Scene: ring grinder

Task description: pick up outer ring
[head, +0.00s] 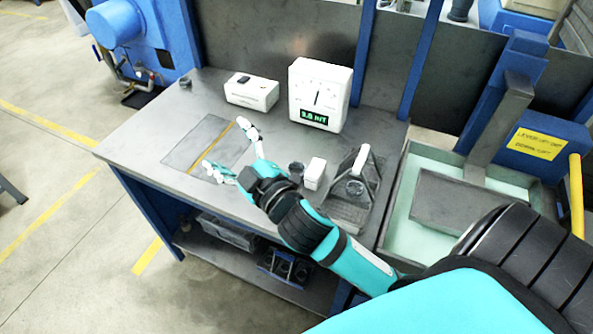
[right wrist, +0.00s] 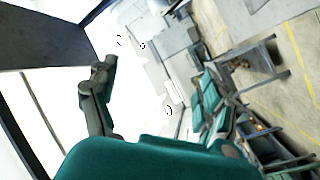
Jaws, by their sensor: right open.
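My right gripper (head: 224,143) reaches over the middle of the workbench with its two fingers spread wide and nothing between them. A grey ring-shaped part (head: 355,188) sits in a metal basket with a raised handle (head: 347,212), right of my right wrist; I cannot tell whether it is the outer ring. A small dark round part (head: 185,82) stands at the bench's far left corner, and a dark cup-like part (head: 296,169) is beside my wrist. The right wrist view is tilted and overexposed; my open gripper (right wrist: 155,85) shows there without a clear ring. My left gripper is out of view.
The grey workbench (head: 150,125) has a marked panel with a yellow line under my gripper. A white gauge (head: 320,92) and a white box (head: 251,91) stand at the back. A small white block (head: 315,173) is near my wrist. A green-lined tank (head: 425,185) is at right.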

